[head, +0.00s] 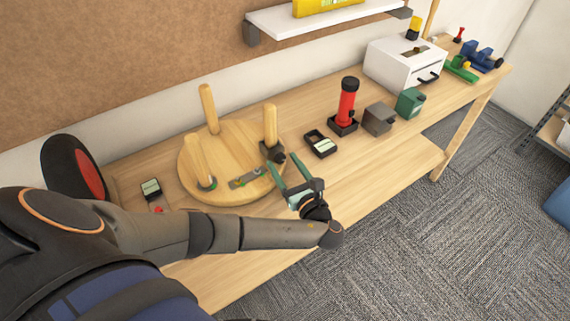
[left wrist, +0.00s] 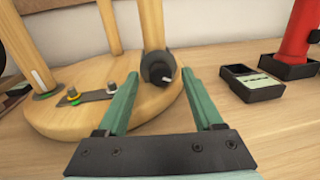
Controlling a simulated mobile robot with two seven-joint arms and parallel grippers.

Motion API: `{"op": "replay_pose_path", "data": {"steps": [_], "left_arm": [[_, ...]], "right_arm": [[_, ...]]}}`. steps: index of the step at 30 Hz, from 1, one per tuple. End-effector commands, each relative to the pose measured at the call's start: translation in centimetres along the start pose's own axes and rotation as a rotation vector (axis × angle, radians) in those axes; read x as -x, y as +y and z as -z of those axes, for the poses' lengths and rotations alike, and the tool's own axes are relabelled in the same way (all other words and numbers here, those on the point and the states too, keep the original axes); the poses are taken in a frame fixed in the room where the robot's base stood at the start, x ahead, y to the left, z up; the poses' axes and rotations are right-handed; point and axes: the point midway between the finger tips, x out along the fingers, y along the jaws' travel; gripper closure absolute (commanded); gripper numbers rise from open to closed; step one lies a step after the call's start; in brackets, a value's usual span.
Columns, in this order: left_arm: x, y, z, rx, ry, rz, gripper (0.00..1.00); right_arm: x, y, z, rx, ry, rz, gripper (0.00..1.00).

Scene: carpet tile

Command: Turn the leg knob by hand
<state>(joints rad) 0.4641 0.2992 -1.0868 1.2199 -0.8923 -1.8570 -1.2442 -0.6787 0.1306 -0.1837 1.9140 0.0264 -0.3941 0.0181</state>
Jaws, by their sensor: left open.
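A round wooden board (head: 222,190) with several upright wooden legs lies on the workbench. The leg at its right (head: 270,125) has a dark knob (head: 280,157) at its foot. The knob also shows in the left wrist view (left wrist: 158,68), with a small pale mark on its face. My left gripper (head: 290,174) is open, with green fingers, at the board's right edge. In the left wrist view its fingers (left wrist: 160,82) point toward the knob, one on each side of it lower in the picture. I cannot tell whether they touch it. My right gripper is not in view.
A metal strip with small knobs (head: 245,180) lies on the board. A white drawer box (head: 403,66) stands farther back.

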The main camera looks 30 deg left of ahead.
Motion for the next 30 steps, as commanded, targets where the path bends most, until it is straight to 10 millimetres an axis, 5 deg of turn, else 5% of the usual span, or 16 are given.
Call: {"op": "replay_pose_path", "data": {"steps": [5, 23, 30], "left_arm": [[-0.02, 0.00, -0.01, 0.000, 0.000, 0.000, 0.32], [0.02, -0.01, 0.00, 0.000, 0.000, 0.000, 1.00], [0.05, 0.00, 0.02, 0.007, -0.001, 0.000, 1.00]], "right_arm": [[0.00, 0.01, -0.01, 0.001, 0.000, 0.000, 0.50], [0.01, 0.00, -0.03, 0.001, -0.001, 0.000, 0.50], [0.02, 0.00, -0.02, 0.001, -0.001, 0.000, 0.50]]}}
